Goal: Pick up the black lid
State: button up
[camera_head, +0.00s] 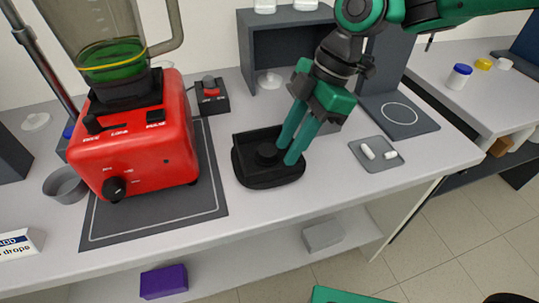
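The black lid (262,176) lies on the grey counter, right of the red blender. It has a squarish raised rim, a rounded front and a round black knob (265,152) in its middle. My gripper (287,155) reaches down from the upper right. Its two green fingers are apart, with a narrow gap between them. The fingertips overlap the lid's right side in the picture, just right of the knob. I cannot tell whether they touch the lid. The fingers hide part of the lid's right rim.
The red blender (135,150) with its jug stands on a dark mat (207,180) at left. A red-button box (209,95) and a dark shelf unit (285,48) are behind. A grey tray (377,144) with white pieces lies right. The counter's front edge is near the lid.

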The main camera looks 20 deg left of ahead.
aim_at(280, 167)
jog(key=shift+x, duration=2.8)
grip_shut()
